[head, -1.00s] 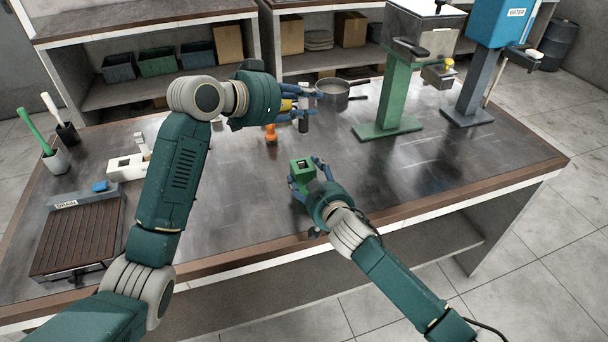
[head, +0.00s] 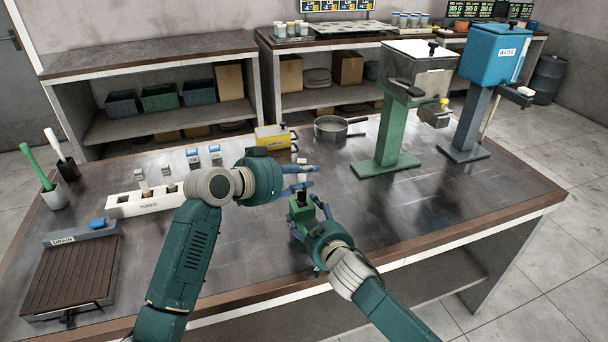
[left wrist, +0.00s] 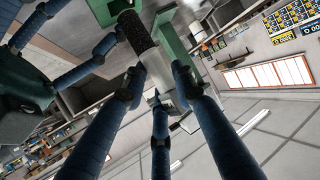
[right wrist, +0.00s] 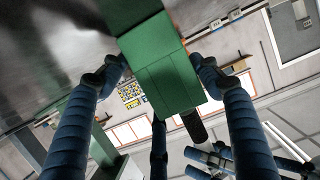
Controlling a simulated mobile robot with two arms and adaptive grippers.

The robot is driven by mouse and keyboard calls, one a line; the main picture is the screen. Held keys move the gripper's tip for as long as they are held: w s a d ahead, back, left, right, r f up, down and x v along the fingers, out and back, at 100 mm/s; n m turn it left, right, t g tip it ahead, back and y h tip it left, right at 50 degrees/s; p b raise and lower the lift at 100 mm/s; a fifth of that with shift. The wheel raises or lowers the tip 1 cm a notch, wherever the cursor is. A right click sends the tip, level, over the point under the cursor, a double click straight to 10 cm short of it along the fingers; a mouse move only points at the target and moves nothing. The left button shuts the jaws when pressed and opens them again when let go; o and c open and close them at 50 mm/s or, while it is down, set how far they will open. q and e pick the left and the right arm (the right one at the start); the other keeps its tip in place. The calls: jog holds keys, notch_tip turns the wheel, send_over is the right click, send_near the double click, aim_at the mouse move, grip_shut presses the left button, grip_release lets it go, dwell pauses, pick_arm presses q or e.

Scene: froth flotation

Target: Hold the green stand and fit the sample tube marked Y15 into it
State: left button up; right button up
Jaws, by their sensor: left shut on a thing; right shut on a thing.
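The green stand (head: 300,214) is a small block above the table, and my right gripper (head: 313,211) is shut on it. It fills the upper middle of the right wrist view (right wrist: 160,65). My left gripper (head: 303,178) is shut on a sample tube (head: 302,161), directly above the stand. In the left wrist view the tube (left wrist: 143,60) is grey with a black section. Its black part (right wrist: 193,126) shows at the stand's edge in the right wrist view. I cannot tell whether its end is inside the stand. No Y15 mark is readable.
A white tube rack (head: 150,204) stands at the left, behind the drain tray (head: 75,270). A yellow device (head: 273,138) and a pan (head: 332,129) are at the back. The green machine column (head: 394,125) stands right. The table's right front is clear.

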pick_arm(q)
jog(key=shift+f, duration=0.6)
jog(key=o, duration=1.2)
jog(key=shift+c, duration=0.2)
jog(key=shift+r, duration=0.15)
jog(key=v, duration=1.2)
jog(key=shift+r, duration=0.45)
jog(key=shift+c, duration=0.3)
